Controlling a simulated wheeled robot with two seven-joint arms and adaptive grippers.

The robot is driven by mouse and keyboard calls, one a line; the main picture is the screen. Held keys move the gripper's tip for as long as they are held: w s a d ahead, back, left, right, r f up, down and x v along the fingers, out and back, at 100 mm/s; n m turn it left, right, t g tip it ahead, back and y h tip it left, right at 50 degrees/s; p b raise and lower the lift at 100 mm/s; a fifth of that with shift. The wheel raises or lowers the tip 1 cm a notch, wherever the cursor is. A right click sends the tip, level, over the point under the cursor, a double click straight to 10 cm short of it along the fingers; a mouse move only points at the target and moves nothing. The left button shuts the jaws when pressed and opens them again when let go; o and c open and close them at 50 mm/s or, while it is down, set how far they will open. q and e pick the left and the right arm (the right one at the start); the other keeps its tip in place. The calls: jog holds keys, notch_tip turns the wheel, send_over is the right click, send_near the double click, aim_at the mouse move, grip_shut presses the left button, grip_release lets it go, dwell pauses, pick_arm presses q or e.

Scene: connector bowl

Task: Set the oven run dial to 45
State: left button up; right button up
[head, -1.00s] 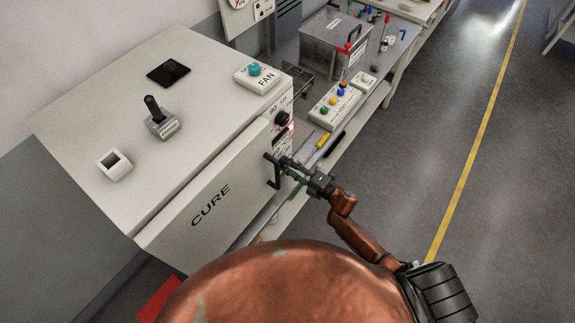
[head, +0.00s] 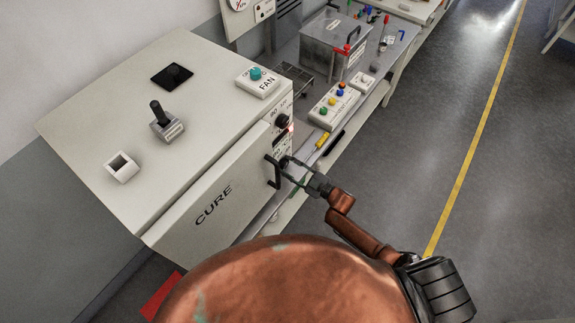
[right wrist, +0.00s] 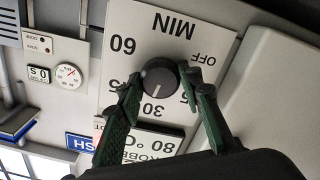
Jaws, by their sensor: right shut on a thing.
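The run dial (right wrist: 158,78) is a round dark knob on a white plate marked MIN, OFF, 60, 30 and, partly hidden, 15 and 45. The plate looks upside down in the right wrist view. The dial's white pointer line points down, close to the 30. My right gripper (right wrist: 158,84) has its two green fingers at opposite sides of the dial, shut on it. In the head view my right gripper (head: 290,168) is at the front of the oven (head: 190,150), beside the door handle, and the dial is hard to make out. My left gripper is not in view.
The black door handle (head: 273,172) stands out close to my right gripper. Another dark knob (head: 282,121) sits above on the oven front. A button box (head: 334,104) and a yellow-handled tool (head: 322,141) lie on the bench. The floor at the right is clear.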

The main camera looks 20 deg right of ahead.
jog(key=m+p, duration=0.1)
jog(key=m, duration=0.3)
jog(key=shift+s+f+m, duration=0.1)
jog(key=shift+m, duration=2.4)
jog(key=o, duration=1.2)
jog(key=shift+c, duration=0.2)
jog(key=shift+s+d, duration=0.2)
jog(key=v, duration=1.1)
jog(key=shift+s, duration=0.2)
